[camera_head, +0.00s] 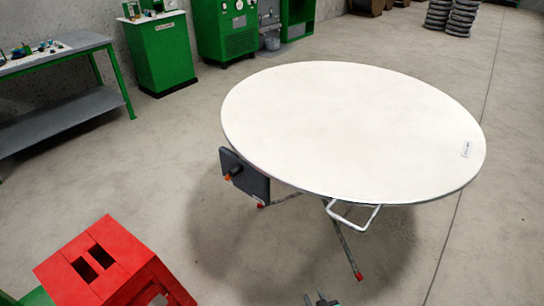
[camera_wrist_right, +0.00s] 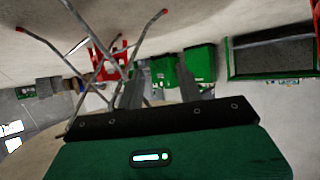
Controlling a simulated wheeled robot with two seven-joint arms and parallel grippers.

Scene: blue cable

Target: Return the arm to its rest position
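My right gripper (camera_head: 322,298) shows only as small dark fingertips at the bottom edge of the head view, low in front of the round white table (camera_head: 350,125) and apart from it. In the right wrist view its two grey fingers (camera_wrist_right: 160,90) stand apart with nothing between them, so it is open and empty. The rest of the right arm is out of the head view. My left gripper is not in view. No blue cable shows.
A dark panel with an orange-tipped knob (camera_head: 250,178) hangs at the table's near left edge. A red slotted block (camera_head: 112,262) stands at lower left. A green-framed bench (camera_head: 60,58) and green cabinets (camera_head: 165,55) line the back. Floor between is clear.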

